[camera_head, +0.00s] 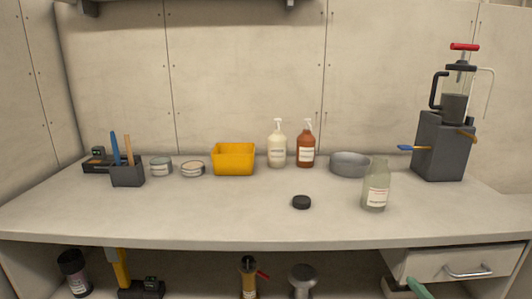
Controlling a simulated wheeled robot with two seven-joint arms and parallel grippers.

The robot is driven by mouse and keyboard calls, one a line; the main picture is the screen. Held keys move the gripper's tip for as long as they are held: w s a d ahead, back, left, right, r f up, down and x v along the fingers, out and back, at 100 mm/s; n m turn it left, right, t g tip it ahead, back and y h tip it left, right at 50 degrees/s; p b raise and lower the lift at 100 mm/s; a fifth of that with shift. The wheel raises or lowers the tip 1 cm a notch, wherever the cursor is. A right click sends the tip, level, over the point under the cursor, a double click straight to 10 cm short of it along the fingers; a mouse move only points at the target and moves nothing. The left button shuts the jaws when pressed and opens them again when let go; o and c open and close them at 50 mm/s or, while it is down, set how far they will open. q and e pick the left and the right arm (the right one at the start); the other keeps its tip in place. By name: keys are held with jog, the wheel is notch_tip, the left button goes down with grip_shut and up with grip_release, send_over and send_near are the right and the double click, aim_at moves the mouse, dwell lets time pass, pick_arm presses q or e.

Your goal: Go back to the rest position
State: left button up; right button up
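Neither of my grippers shows in the head view. A pale green glass bottle (375,188) with a label stands upright and uncapped on the right part of the bench. A small black round cap (301,202) lies on the bench to the left of the bottle, apart from it.
The bench (230,217) is clear along its front. A yellow bin (233,160), two pump bottles, a grey bowl (350,164) and small tins stand at the back. A dark machine (440,145) stands right. Below are a shelf and a drawer (455,264).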

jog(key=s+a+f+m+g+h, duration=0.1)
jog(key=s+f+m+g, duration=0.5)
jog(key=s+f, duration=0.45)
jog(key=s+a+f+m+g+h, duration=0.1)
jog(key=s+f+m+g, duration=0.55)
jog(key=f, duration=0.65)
pick_arm(q)
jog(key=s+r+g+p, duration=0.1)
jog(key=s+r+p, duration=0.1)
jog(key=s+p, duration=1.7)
jog(key=p, duration=0.7)
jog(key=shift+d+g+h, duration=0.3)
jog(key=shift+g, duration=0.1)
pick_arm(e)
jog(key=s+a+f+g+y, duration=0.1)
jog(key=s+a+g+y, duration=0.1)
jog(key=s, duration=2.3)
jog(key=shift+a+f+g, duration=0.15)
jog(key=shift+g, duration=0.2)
